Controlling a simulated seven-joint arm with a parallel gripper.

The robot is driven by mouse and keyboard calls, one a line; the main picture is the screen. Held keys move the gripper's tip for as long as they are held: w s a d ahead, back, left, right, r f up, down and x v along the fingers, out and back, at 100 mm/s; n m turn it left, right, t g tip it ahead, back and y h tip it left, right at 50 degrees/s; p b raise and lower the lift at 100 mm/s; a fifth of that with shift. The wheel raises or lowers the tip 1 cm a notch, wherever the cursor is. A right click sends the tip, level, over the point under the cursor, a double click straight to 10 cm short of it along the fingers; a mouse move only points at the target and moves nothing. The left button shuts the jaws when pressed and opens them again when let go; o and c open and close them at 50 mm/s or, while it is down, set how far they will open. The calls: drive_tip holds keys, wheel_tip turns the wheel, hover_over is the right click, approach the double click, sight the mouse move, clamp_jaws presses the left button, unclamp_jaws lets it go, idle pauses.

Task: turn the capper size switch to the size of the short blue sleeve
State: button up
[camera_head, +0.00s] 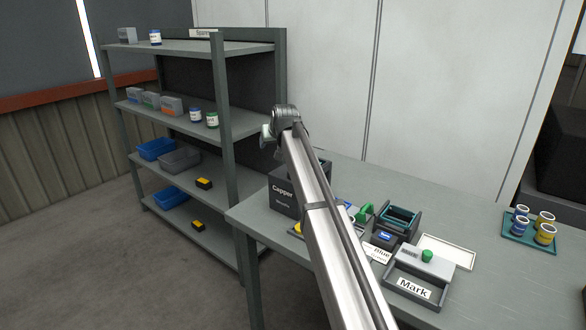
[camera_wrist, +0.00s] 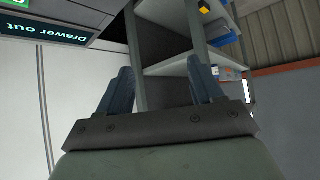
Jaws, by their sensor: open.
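The dark capper box (camera_head: 284,199), lettered "Capper", stands on the table, its right side partly hidden by my arm. Its size switch cannot be made out. My gripper (camera_head: 268,139) is raised above and behind the capper in the head view. In the wrist view its two fingers (camera_wrist: 160,68) are apart with nothing between them.
A shelf rack (camera_head: 222,120) with bins and jars stands left of the table (camera_head: 500,285). A "Drawer out" sign (camera_wrist: 45,29) shows upside down.

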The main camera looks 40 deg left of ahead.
drive_tip(key=s+d+r+g+h, duration=0.1)
drive_tip(key=s+d+r+h, duration=0.15)
drive_tip(key=d, duration=0.45)
drive_tip(key=s+d+r+g+h, duration=0.2)
drive_tip(key=d+r, duration=0.2)
drive_tip(key=d, duration=0.3)
drive_tip(key=shift+y, duration=0.25)
drive_tip(key=x, duration=1.4)
drive_tip(key=shift+w, duration=0.35)
drive_tip(key=shift+c, duration=0.5)
drive_tip(key=c, duration=1)
drive_tip(key=shift+o, duration=0.2)
